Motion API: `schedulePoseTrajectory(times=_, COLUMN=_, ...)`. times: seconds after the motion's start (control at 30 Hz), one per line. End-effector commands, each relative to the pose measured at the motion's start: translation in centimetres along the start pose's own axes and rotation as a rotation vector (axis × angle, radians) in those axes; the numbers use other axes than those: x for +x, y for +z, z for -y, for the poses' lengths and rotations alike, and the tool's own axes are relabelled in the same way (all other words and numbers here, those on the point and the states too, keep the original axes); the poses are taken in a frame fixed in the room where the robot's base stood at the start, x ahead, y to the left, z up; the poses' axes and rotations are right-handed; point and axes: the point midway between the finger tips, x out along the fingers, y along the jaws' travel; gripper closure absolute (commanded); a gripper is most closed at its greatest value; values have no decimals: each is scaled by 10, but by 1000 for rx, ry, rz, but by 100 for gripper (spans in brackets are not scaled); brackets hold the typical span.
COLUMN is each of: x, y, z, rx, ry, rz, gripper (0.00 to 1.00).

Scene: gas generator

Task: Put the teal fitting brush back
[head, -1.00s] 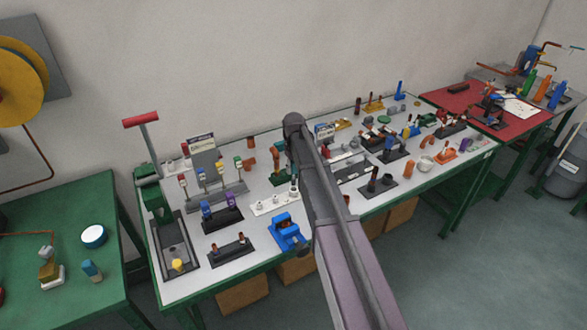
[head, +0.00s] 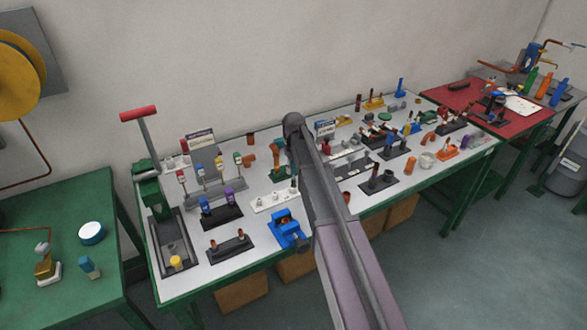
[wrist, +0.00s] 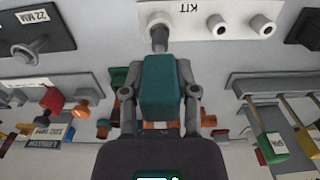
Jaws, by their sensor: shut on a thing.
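The teal fitting brush (wrist: 160,85) has a block-like teal handle and a grey narrow end. My gripper (wrist: 160,100) is shut on the handle, one finger on each side. The grey end points at the white KIT holder (wrist: 190,18) and meets a raised round socket at its left in the wrist view. I cannot tell whether the end is inside the socket or just above it. Two other sockets beside it look empty. In the head view the white holder (head: 268,204) lies left of my arm, which hides most of my gripper and part of the holder.
A blue clamp-like tool (head: 287,230) stands in front of the holder. A dark stand with blue and purple pieces (head: 220,212) is to its left, and a rack of coloured-top tools (head: 212,183) is behind. The table is crowded, with small bare patches.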

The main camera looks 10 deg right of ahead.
Motion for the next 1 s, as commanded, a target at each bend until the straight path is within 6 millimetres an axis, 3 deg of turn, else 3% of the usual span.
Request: schedulePoseTrajectory(times=1.0, x=23, y=0, z=0, rx=0, ry=0, rz=0, gripper=95)
